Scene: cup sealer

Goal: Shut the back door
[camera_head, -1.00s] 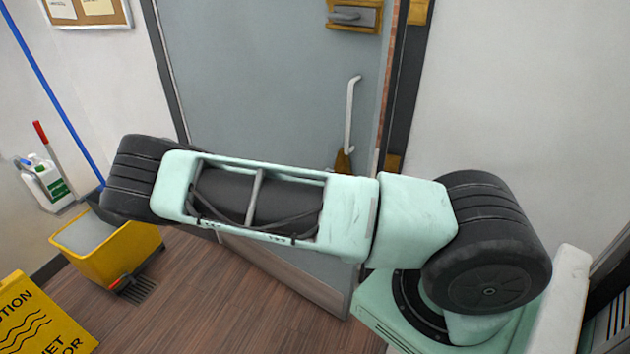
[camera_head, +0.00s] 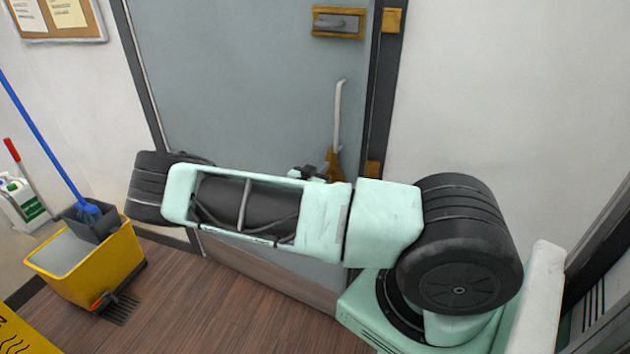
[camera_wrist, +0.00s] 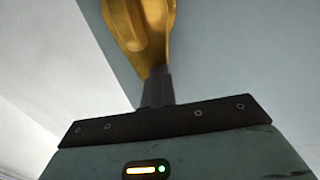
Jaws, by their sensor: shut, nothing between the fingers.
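The back door (camera_head: 230,70) is a grey-blue panel behind my arm in the head view. Its right edge lies against the dark frame (camera_head: 385,100), with no gap that I can make out; my arm hides the lower part. The door has a latch with a grey lever on a gold plate (camera_head: 337,22) and a pale pull handle (camera_head: 338,115) with a gold lower mount (camera_head: 333,163). In the wrist view, my gripper (camera_wrist: 157,78) is shut and empty, its tips at the gold mount (camera_wrist: 140,30). I cannot tell whether they touch it.
A yellow mop bucket (camera_head: 95,265) with a blue-handled mop (camera_head: 40,130) stands on the floor at left. A white bottle (camera_head: 22,203) is beside the wall. Part of a yellow sign (camera_head: 25,335) shows at the lower left. The wood floor (camera_head: 220,310) before the door is clear.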

